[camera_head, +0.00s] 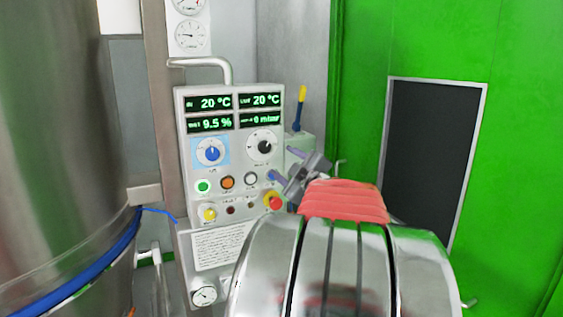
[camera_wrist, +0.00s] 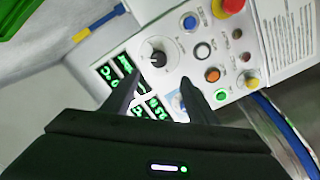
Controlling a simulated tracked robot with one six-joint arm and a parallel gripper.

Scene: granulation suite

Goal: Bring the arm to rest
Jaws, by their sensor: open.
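My gripper (camera_head: 283,170) is at the right side of the grey control panel (camera_head: 184,150), in front of its lower right part in the head view. In the wrist view my gripper (camera_wrist: 160,88) is open, with its two dark fingers apart and nothing between them. The fingers point at the panel (camera_wrist: 180,70), close to the black knob (camera_wrist: 153,56); I cannot tell whether they touch it. My arm, with a red band, hides the area right of the panel in the head view.
A large steel vessel (camera_head: 60,130) with a blue band stands at the left. A red emergency button (camera_head: 275,202) and a blue knob (camera_head: 212,153) are on the panel. A yellow-tipped lever (camera_head: 300,105) stands behind it. A green wall (camera_head: 520,120) with a dark window (camera_head: 425,150) is at the right.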

